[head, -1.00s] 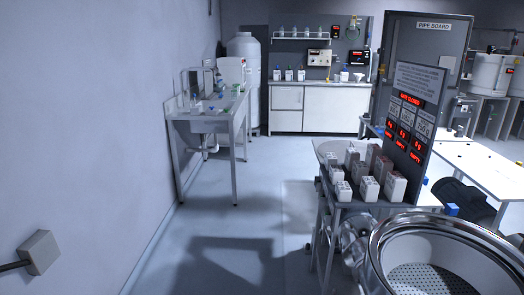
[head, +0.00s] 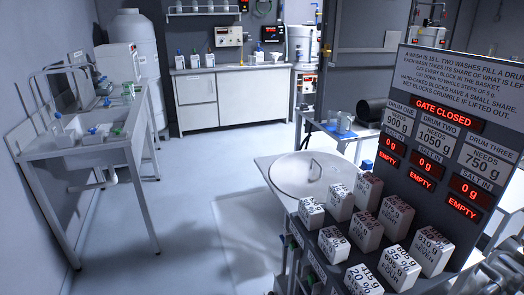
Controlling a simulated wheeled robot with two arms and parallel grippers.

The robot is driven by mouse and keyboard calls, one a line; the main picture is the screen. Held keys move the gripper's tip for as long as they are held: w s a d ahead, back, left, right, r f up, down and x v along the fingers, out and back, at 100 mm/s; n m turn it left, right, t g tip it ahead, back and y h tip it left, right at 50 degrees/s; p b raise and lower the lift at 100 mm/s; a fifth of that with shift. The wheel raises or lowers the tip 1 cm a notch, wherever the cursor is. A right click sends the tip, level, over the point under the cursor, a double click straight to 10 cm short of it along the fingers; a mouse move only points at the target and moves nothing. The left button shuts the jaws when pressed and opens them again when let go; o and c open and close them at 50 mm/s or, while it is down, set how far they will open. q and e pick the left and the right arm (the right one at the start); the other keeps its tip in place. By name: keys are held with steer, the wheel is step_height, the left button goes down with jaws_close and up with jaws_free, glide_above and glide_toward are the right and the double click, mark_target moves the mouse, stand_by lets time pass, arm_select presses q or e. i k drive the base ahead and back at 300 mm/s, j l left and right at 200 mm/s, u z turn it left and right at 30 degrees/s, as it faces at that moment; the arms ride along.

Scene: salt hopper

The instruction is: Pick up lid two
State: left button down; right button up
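A round grey lid (head: 290,178) with an arched handle lies flat on the stand at the centre, behind the labelled blocks. I can read no number on it, so I cannot tell whether it is lid two. Its right edge is partly hidden by the blocks and the sign board. Neither of my grippers shows in the head view.
Several white weight-marked blocks (head: 333,244) crowd the stand's front. A sign board (head: 440,95) reading "GATE CLOSED" rises on the right, its drums "EMPTY". A sink bench (head: 60,150) stands left, a cabinet (head: 197,103) behind. Floor between is clear.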

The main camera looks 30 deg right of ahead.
mark_target(299, 175)
steer(key=i+j, duration=0.1)
steer(key=i, duration=2.4)
steer(key=l+z, duration=0.05)
steer(key=l, duration=0.05)
